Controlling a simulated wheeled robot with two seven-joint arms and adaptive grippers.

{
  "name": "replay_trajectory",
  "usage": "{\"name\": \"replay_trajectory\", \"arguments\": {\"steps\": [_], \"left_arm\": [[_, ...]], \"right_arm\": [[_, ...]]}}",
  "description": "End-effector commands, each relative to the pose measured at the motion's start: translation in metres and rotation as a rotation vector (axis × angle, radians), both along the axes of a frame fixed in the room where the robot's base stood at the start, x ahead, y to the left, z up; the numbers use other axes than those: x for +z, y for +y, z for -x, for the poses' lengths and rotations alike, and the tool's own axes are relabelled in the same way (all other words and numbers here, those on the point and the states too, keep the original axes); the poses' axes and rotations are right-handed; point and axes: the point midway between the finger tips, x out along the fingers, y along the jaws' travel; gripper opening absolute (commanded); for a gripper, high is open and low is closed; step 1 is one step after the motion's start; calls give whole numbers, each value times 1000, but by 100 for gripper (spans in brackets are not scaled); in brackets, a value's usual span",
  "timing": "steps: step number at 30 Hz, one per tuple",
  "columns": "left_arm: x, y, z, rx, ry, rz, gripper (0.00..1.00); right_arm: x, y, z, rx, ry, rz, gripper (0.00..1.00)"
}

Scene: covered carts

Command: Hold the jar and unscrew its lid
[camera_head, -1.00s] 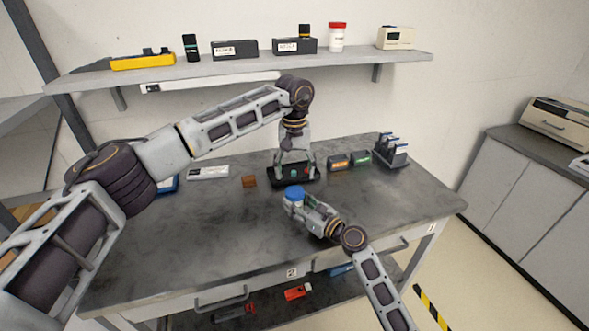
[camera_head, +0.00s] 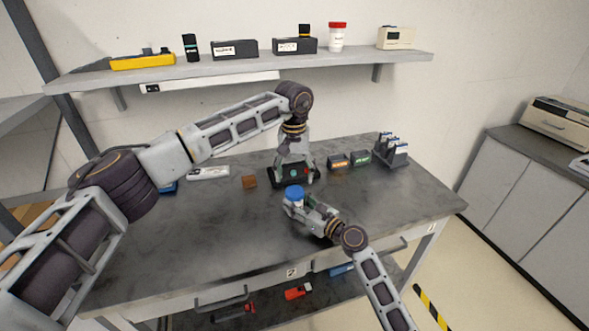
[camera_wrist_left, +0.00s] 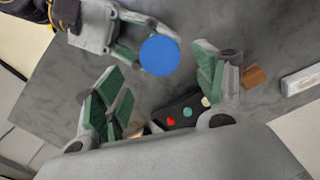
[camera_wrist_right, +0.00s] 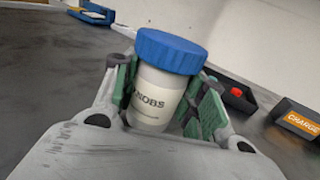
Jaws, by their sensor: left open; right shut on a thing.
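The jar (camera_wrist_right: 156,98) is white with a printed label ending in "NOBS", and it stands upright between the green pads of my right gripper (camera_wrist_right: 165,100), which is shut on it. Its blue lid (camera_wrist_right: 170,50) sits on top; it also shows in the head view (camera_head: 294,193) and the left wrist view (camera_wrist_left: 160,55). My left gripper (camera_head: 295,180) is open and points down, above and behind the jar. In the left wrist view its fingers (camera_wrist_left: 163,88) are spread wide, with the lid beyond them and the gap between them empty. Whether the jar touches the table is unclear.
The shelf (camera_head: 150,75) runs above the table. The front left table area is clear.

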Motion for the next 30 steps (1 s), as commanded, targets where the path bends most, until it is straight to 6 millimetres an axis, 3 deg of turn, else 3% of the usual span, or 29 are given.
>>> {"name": "replay_trajectory", "arguments": {"steps": [15, 30], "left_arm": [[-55, 0, 1, 1, 2, 0, 71], [-64, 0, 0, 1, 0, 0, 69]], "right_arm": [[0, 0, 0, 0, 0, 0, 0], [0, 0, 0, 0, 0, 0, 0]]}}
